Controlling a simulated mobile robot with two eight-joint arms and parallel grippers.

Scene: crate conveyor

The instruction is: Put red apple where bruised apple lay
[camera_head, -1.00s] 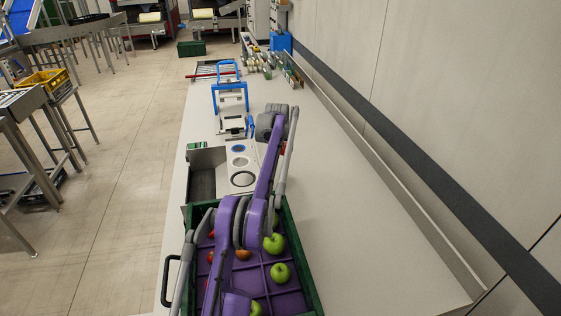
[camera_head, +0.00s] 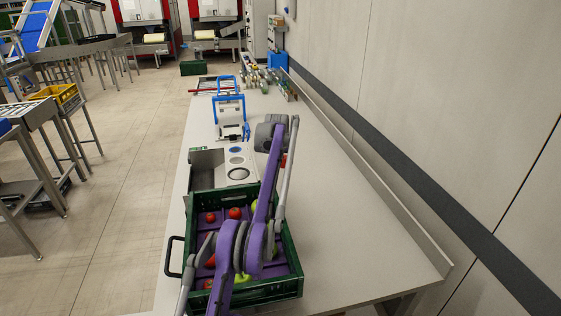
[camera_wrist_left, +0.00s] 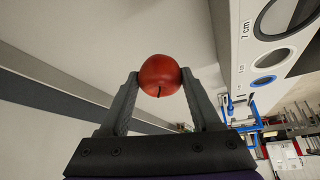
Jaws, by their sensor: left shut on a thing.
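My left gripper (camera_wrist_left: 160,90) is shut on a red apple (camera_wrist_left: 160,74), held between the two fingertips in the left wrist view. In the head view my left arm reaches over the crate, and only a small red patch of the held apple (camera_head: 284,160) shows behind the arm links. The green crate (camera_head: 262,291) with a purple divided insert stands on the table below the arm. Red apples (camera_head: 235,213) and some green ones lie in it. My arm hides much of its right side. I cannot make out a bruised apple or which cell is empty. My right gripper is not in view.
A sizing plate (camera_head: 238,162) with round holes stands just beyond the crate, and it is at the right in the wrist view (camera_wrist_left: 246,60). A blue-framed device (camera_head: 229,105) is farther back. The table (camera_head: 340,230) is clear on the right, up to a low ledge along the wall.

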